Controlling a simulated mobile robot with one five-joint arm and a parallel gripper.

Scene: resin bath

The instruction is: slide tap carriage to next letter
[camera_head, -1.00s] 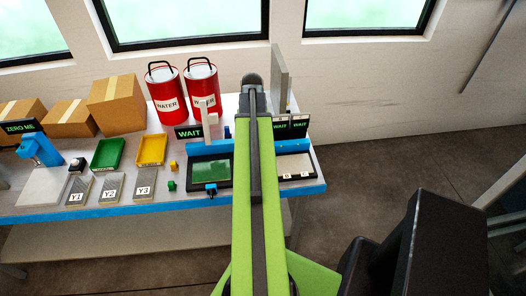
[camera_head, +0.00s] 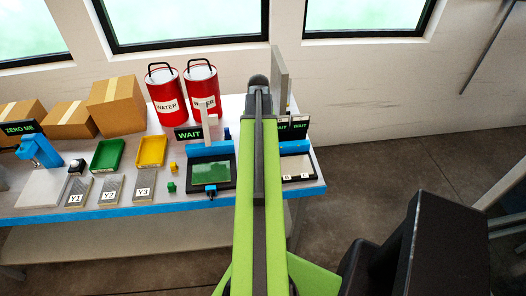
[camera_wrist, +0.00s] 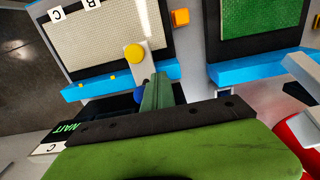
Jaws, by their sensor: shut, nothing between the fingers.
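In the wrist view, a white carriage piece (camera_wrist: 146,66) with a yellow round knob (camera_wrist: 135,53) reaches from a blue rail (camera_wrist: 108,86) over a pale textured panel (camera_wrist: 108,42). The panel carries letter labels C (camera_wrist: 57,14) and B (camera_wrist: 90,16). My gripper (camera_wrist: 156,88) has its green fingers shut and empty, close beside the carriage's base; I cannot tell whether they touch it. A small blue part (camera_wrist: 138,97) sits by the fingers. In the head view, my arm hides the gripper and most of the carriage.
A dark tray with a green panel (camera_head: 211,172) stands left of my arm. Black WAIT signs (camera_head: 188,134) stand behind the trays. Red water cans (camera_head: 165,100), cardboard boxes (camera_head: 116,103) and green and yellow bins (camera_head: 107,155) fill the table's left.

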